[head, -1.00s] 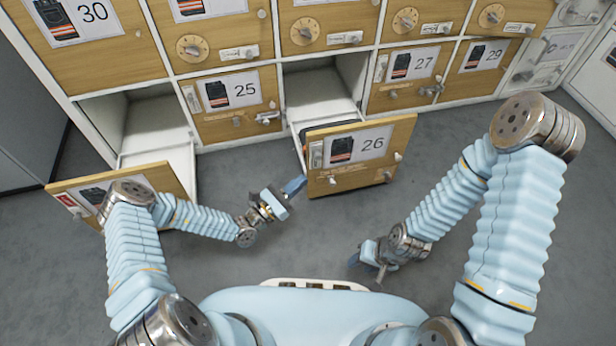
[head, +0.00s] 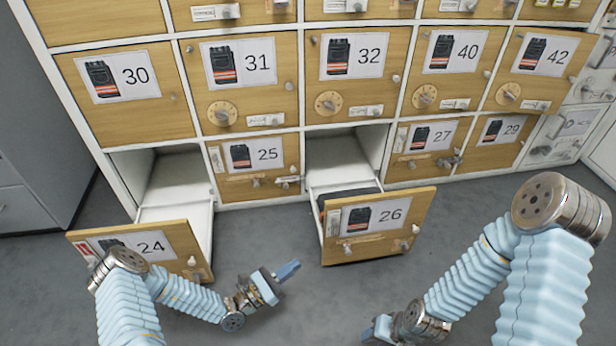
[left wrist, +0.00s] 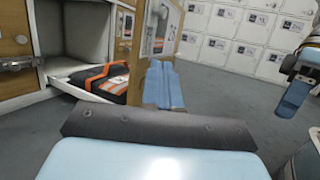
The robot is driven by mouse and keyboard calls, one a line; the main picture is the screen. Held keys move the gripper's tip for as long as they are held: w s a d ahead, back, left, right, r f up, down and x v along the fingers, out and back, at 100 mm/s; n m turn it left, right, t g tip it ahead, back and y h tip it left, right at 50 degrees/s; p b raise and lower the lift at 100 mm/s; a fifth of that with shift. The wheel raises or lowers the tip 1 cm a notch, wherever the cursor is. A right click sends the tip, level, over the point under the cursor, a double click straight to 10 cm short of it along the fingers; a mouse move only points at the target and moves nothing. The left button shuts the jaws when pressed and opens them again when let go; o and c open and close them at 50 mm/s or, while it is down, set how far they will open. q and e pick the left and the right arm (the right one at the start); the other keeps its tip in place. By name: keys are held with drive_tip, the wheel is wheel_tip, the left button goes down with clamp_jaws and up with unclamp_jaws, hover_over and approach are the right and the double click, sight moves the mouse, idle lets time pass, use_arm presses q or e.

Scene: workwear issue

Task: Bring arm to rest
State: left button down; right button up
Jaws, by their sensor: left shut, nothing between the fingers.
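My left gripper (head: 286,271) is shut and empty. It is above the grey floor, between the fronts of drawers 24 and 26, apart from both. Its blue fingers also show in the left wrist view (left wrist: 164,84), pressed together in front of the edge of a drawer front. My right gripper (head: 376,330) is low in the head view at the bottom edge; its fingertips are partly cut off and I cannot see a gap between them. A blue finger of it seems to show at the right of the left wrist view (left wrist: 294,98).
Drawer 24 (head: 178,250) and drawer 26 (head: 390,236) stand pulled out of the locker wall. A dark folded garment with orange trim (left wrist: 108,84) lies in an open drawer. Locker doors 25 (head: 262,182) and 31 (head: 260,95) are shut. Grey floor (head: 300,305) is free between my arms.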

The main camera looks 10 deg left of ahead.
use_arm(q)
drive_tip(key=s+d+r+m+g+y+p, duration=0.1)
drive_tip(key=s+d+m+g+y+p, duration=0.2)
drive_tip(key=s+m+g, duration=0.55)
drive_tip(key=s+d+m+g+y+p, duration=0.1)
drive_tip(key=s+d+m+g+p, duration=0.25)
drive_tip(key=s+m+g, duration=0.5)
drive_tip(key=s+a+m+y+p, duration=0.2)
drive_tip(key=s+a+m+y, duration=0.15)
drive_tip(key=a+y, duration=0.2)
drive_tip(key=w+a+r+m+t+y, duration=0.1)
drive_tip(key=w+r+m+t+y, duration=0.1)
drive_tip(key=w+r+m+t, duration=0.1)
drive_tip(key=shift+w+r+m+p, duration=0.4)
drive_tip(key=shift+w+r+m, duration=0.05)
drive_tip(key=shift+w+r, duration=0.4)
